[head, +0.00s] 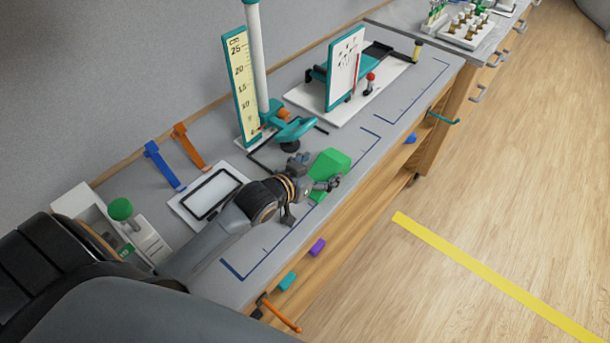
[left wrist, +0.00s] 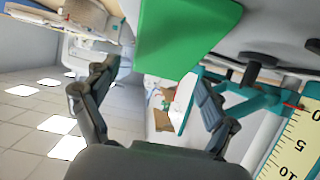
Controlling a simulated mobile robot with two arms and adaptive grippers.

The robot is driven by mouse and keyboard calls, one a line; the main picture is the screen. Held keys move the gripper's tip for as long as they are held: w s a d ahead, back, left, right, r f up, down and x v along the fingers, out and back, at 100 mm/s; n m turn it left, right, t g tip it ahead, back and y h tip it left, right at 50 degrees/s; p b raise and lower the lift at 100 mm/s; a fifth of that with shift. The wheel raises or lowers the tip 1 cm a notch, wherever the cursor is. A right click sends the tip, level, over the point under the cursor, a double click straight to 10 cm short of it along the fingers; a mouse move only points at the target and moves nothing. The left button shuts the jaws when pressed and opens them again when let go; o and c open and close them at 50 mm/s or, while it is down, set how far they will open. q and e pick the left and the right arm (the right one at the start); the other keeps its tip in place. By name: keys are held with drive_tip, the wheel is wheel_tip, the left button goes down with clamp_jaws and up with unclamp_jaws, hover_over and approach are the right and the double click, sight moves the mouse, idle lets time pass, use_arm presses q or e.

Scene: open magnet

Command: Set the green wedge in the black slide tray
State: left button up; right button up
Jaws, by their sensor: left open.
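The green wedge (head: 331,160) lies on the grey bench near its front edge. My left gripper (head: 318,182) is open and empty, close beside the wedge and partly in front of it. In the left wrist view the wedge (left wrist: 178,32) fills the top middle, with the open fingers (left wrist: 150,100) apart below it; contact cannot be made out. A black-rimmed frame (head: 191,209) lies on a white plate left of my gripper. A flat black piece (head: 379,50) sits at the far end of the teal device. I cannot tell which is the slide tray. My right gripper is not in view.
A teal stand with a yellow scale (head: 240,85) and white column rises behind the wedge. A teal device with an upright white panel (head: 345,68) stands farther back. Blue (head: 163,165) and orange (head: 188,146) strips lie near the wall. Marked bench areas along the front look clear.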

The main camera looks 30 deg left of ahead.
use_arm(q)
drive_tip(key=v, duration=0.8)
drive_tip(key=shift+b, duration=0.4)
